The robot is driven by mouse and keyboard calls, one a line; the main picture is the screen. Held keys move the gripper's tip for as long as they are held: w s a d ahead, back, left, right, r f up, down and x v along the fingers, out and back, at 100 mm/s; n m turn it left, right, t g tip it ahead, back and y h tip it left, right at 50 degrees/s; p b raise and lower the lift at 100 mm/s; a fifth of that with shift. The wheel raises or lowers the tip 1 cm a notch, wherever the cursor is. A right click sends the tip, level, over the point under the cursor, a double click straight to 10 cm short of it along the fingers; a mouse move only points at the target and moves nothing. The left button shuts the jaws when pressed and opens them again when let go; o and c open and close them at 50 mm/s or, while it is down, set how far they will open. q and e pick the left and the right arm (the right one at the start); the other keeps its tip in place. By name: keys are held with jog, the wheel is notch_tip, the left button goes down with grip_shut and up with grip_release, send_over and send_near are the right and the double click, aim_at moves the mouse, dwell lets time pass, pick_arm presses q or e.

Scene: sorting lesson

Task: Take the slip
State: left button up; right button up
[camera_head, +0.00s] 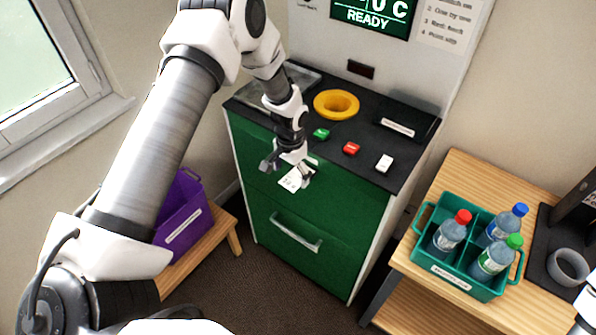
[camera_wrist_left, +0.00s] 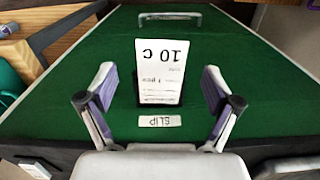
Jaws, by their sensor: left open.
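The slip (camera_head: 292,181) is a small white paper sticking out of the green front of the machine (camera_head: 262,205). In the left wrist view the slip (camera_wrist_left: 161,72) carries printed text with "10 c" and comes from a dark slot above a label reading "SLIP" (camera_wrist_left: 160,121). My left gripper (camera_head: 288,170) is at the machine's front, by the slip. In the left wrist view my left gripper (camera_wrist_left: 159,90) is open, one finger on each side of the slip, with gaps between the fingers and the paper. My right gripper is not in view.
A teal crate (camera_head: 452,274) with several bottles stands on a wooden table at right. A purple bin (camera_head: 182,219) sits on a low wooden bench at left.

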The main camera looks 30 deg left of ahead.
aim_at(292, 181)
pick_arm(q)
jog(key=shift+f, duration=0.6)
jog(key=shift+s+f, duration=0.1)
jog(key=shift+f, duration=0.2)
jog(key=shift+a, duration=0.2)
jog(key=shift+d+f, duration=0.15)
jog(key=shift+f, duration=0.15)
jog(key=c, duration=0.8)
jog(key=shift+o, duration=0.2)
